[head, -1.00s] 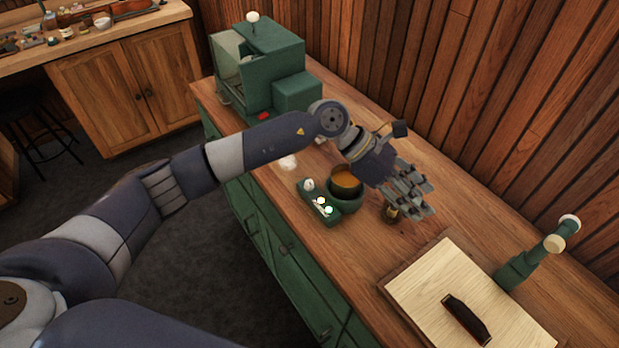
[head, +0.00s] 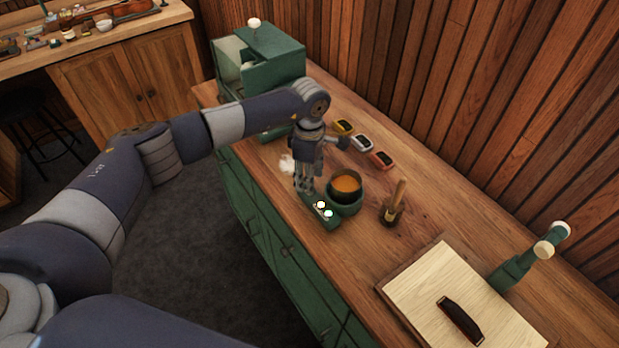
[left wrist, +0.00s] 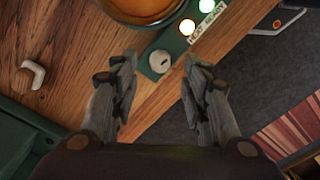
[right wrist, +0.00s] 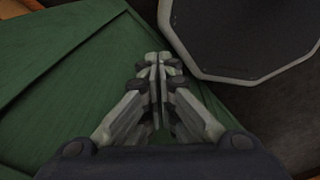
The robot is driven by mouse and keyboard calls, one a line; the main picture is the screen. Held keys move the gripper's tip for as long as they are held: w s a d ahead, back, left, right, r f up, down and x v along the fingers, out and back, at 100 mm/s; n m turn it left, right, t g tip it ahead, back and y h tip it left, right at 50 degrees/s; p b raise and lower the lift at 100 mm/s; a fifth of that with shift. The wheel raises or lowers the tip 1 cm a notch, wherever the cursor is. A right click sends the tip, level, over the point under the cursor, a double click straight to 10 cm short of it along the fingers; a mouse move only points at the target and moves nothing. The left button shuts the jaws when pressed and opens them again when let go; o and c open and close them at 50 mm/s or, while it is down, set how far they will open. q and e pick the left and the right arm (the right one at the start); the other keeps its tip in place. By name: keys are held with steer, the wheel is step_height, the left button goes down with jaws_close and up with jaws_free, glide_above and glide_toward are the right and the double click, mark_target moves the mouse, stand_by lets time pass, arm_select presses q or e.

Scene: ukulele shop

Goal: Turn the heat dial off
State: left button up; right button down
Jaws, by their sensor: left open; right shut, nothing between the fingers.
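The heat dial (left wrist: 160,61) is a pale round knob with a small dark mark, on the green control base (head: 324,217). Two glowing lights (left wrist: 187,27) sit beside it, near a label reading "HEAT READY" (left wrist: 208,25). The base joins a green pot (head: 346,200) of orange liquid. My left gripper (head: 304,190) points down over the dial end of the base and hides the dial in the head view. In the left wrist view it is open, with the dial between and just beyond its fingertips. My right gripper (right wrist: 158,62) is shut and empty, beside a green panel.
A brush in a small jar (head: 391,212) stands right of the pot. A green machine (head: 275,60) stands at the counter's far end. A pale board (head: 440,285) with a dark handle lies nearer. A small white thing (left wrist: 33,75) lies nearby.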

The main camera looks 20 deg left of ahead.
arm_select(q)
steer(key=shift+d+f+p, duration=0.1)
steer(key=shift+f+p, duration=0.25)
steer(key=shift+f, duration=1.25)
steer(key=shift+c, duration=0.2)
jaws_close()
